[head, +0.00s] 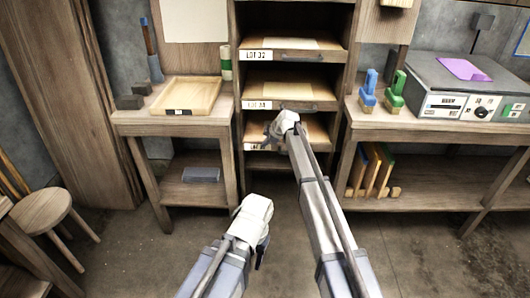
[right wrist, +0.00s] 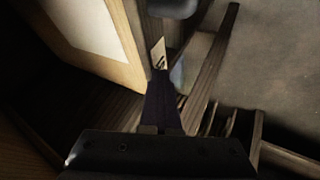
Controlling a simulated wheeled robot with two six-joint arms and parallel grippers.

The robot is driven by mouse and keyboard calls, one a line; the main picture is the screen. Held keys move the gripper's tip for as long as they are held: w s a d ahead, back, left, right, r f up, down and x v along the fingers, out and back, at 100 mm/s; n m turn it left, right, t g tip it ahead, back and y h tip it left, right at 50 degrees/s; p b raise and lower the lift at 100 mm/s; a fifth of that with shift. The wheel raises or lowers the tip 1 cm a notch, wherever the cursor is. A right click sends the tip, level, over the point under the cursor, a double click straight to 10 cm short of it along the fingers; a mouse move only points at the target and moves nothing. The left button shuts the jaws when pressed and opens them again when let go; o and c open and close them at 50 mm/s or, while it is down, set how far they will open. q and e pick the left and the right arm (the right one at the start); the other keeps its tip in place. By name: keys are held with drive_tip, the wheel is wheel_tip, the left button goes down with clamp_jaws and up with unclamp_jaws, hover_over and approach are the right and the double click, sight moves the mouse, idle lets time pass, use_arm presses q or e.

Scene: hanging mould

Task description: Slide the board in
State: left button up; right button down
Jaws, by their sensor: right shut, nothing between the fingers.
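A wooden rack (head: 240,125) holds several boards, one above another. The upper board (head: 262,56) has a pale sheet and a "LOT 02" label, and the middle board (head: 258,92) has a label and a dark handle. The lowest board (head: 314,130) is partly hidden by my right gripper (head: 276,130). In the right wrist view a board (right wrist: 122,35) with a pale sheet and label lies beside my shut, empty right gripper (right wrist: 162,105); contact cannot be told. My left gripper (head: 262,254) hangs low in front of the rack, its fingers mostly hidden.
A left table (head: 200,128) carries a wooden tray (head: 187,96) and dark blocks. A right bench (head: 430,125) carries a grey machine (head: 450,85) and blue and green tools. A stool (head: 45,208) stands at the left. The floor before the rack is clear.

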drive_tip(key=shift+w, duration=0.9)
use_arm(q)
drive_tip(key=shift+s, duration=0.1)
use_arm(e)
drive_tip(key=shift+r, duration=0.1)
use_arm(q)
wheel_tip(320, 180, up, 8)
drive_tip(key=d+p, duration=0.1)
drive_tip(key=p, duration=0.7)
drive_tip(key=shift+d, duration=0.3)
use_arm(e)
drive_tip(key=s+d+r, duration=0.3)
drive_tip(key=s+r, duration=0.4)
drive_tip(key=s, duration=0.2)
drive_tip(key=shift+s+d+r, duration=0.2)
drive_tip(key=shift+d+r, duration=0.2)
